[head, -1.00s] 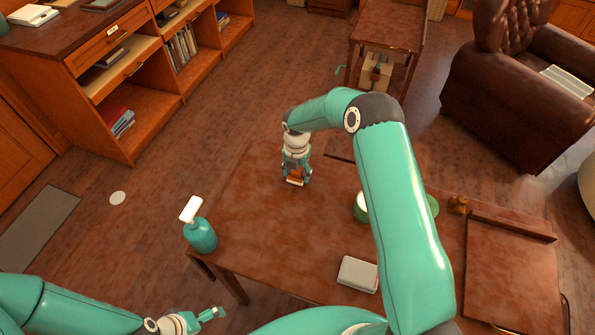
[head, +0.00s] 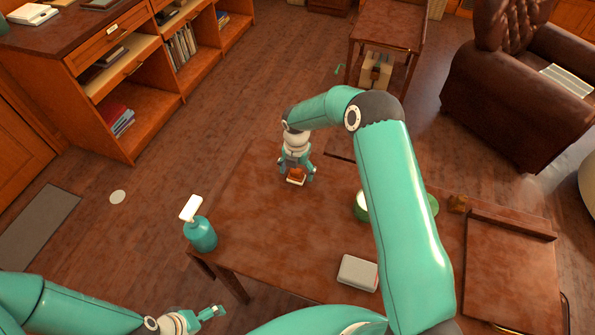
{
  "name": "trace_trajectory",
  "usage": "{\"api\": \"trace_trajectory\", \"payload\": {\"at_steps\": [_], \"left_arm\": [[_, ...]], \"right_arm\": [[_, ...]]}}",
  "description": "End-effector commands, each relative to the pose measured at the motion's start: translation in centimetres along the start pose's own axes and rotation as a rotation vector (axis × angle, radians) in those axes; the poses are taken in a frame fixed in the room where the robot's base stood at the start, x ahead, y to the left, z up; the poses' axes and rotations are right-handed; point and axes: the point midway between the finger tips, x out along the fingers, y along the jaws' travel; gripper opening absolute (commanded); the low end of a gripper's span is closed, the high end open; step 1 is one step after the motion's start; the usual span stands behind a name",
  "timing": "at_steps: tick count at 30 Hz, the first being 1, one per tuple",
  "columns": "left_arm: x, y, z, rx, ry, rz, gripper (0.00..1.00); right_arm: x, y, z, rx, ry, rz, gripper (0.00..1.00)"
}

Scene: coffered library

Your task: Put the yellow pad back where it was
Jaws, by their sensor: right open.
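A small orange-brown block with a pale yellowish lower edge (head: 296,178), probably the yellow pad, lies at the far left part of the brown table (head: 262,225). My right gripper (head: 297,175) points down over it, with its fingers open and apart on the block's two sides. Whether a finger still touches the block is too small to tell. My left gripper (head: 208,317) is low at the bottom left, off the table's near edge and away from the block. Its jaw opening is unclear.
A white-and-grey box (head: 357,273) lies near the front. A green round container (head: 361,205) is partly behind my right arm. A raised brown board (head: 508,275) is at right. The left middle is clear.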

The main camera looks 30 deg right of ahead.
Motion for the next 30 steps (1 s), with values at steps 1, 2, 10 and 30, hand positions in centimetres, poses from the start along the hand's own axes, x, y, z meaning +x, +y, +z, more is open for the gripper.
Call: {"api": "trace_trajectory", "payload": {"at_steps": [1,2,10,30], "left_arm": [[0.3,-0.1,0.0,0.0,-0.001,0.0,1.0],[0.4,-0.1,0.0,0.0,-0.001,0.0,1.0],[1.6,-0.6,0.0,0.0,-0.001,0.0,1.0],[2.2,-0.8,0.0,0.0,-0.001,0.0,1.0]], "right_arm": [[-0.5,0.1,0.1,0.0,-0.004,0.003,0.81],[-0.9,0.1,0.1,0.0,-0.004,0.003,0.81],[-6.1,0.1,0.1,0.0,-0.004,0.004,0.81],[-11.6,0.0,0.0,0.0,-0.001,0.001,0.81]]}}
